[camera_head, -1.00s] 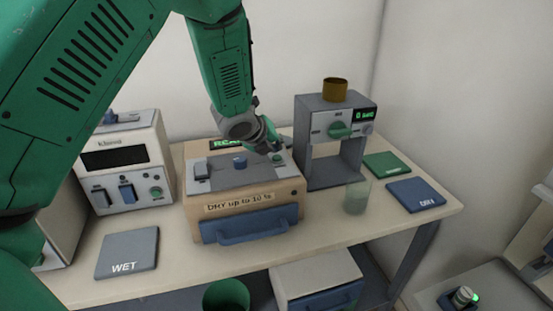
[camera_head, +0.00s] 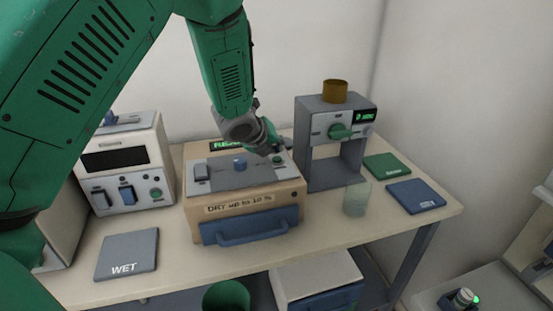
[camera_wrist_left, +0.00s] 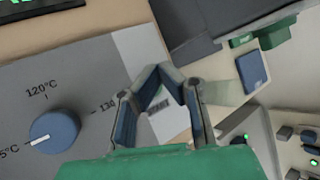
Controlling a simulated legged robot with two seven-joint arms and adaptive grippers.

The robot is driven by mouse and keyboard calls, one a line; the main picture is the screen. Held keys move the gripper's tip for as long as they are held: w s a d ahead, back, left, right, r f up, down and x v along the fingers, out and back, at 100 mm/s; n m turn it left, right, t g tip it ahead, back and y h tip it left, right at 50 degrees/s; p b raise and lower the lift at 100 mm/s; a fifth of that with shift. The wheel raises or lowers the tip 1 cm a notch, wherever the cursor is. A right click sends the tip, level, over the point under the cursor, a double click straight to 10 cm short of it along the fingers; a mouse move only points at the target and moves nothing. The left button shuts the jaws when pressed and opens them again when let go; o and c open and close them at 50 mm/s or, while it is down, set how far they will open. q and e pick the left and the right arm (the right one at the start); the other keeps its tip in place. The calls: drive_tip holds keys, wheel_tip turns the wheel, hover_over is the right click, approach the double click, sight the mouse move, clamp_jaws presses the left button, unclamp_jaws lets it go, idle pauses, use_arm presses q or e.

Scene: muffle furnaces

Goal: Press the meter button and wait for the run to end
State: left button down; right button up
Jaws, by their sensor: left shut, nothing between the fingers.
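The meter (camera_head: 193,208) is a tan box on the bench, labelled "DRY up to 10 %", with a grey top panel. On that panel are a blue knob (camera_head: 240,162) and a green button (camera_head: 278,159) at the right. A lit green display (camera_head: 222,145) at its back is partly hidden by my arm. My left gripper (camera_head: 272,150) is shut and empty, with its tips at or just above the button; contact cannot be told. In the left wrist view its fingers (camera_wrist_left: 160,72) meet over a pale strip marked START, and the blue knob (camera_wrist_left: 55,132) shows temperature marks. My right gripper is not in view.
A grey machine (camera_head: 309,157) with a brown cup on top stands close right of the meter. A clear beaker (camera_head: 356,199) stands in front of it. A white unit (camera_head: 160,160) is at left.

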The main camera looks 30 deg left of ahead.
use_arm(q)
drive_tip(key=shift+d+f, duration=0.15)
drive_tip(key=shift+d, duration=0.4)
drive_tip(key=shift+a+f+b, duration=0.15)
drive_tip(key=shift+a+b, duration=0.05)
drive_tip(key=shift+b, duration=0.1)
drive_tip(key=shift+d+f+b, duration=0.1)
drive_tip(key=shift+f+b, duration=0.25)
drive_tip(key=shift+f, duration=0.1)
idle(0.4)
drive_tip(key=shift+r, duration=0.1)
drive_tip(key=shift+a+r+p, duration=0.25)
drive_tip(key=shift+r+p, duration=0.55)
drive_tip(key=shift+p, duration=0.05)
